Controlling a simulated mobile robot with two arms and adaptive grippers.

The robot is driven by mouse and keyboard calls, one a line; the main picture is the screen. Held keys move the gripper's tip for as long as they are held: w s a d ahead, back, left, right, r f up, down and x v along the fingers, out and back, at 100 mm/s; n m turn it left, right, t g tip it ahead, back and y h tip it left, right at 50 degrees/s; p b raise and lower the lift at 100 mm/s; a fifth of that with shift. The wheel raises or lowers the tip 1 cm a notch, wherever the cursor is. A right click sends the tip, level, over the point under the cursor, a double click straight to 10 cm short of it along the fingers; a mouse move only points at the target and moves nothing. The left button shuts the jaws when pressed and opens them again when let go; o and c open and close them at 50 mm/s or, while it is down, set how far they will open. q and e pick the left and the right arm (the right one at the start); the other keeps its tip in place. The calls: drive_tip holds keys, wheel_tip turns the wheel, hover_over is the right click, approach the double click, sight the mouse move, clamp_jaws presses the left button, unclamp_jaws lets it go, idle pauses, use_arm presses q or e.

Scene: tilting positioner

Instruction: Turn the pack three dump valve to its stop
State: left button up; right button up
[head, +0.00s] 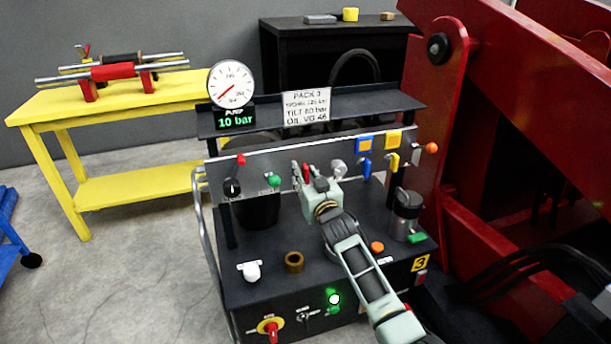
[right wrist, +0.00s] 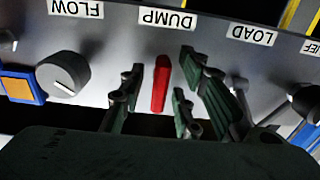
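The pack three dump valve shows as a red lever (right wrist: 161,84) under the DUMP label (right wrist: 168,19) in the right wrist view, which is upside down. In the head view the red lever (head: 306,173) is mostly hidden by my right gripper. My right gripper (right wrist: 158,90) has its fingers on either side of the lever. Gaps show between the fingers and the lever, so it is open around it, not clamped. In the head view my right gripper (head: 308,176) reaches the panel (head: 264,172) from the front. My left gripper is not in view.
A FLOW knob (right wrist: 63,74) and a LOAD label (right wrist: 252,34) flank the lever. The pressure gauge (head: 231,84) has a display (head: 235,117) reading 10 bar. A PACK 3 sign (head: 306,106) stands above. A brass ring (head: 294,262) and a canister (head: 406,211) are on the deck.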

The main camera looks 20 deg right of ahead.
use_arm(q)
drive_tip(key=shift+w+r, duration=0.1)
use_arm(e)
drive_tip(key=s, duration=1.2)
drive_tip(key=shift+d, duration=0.2)
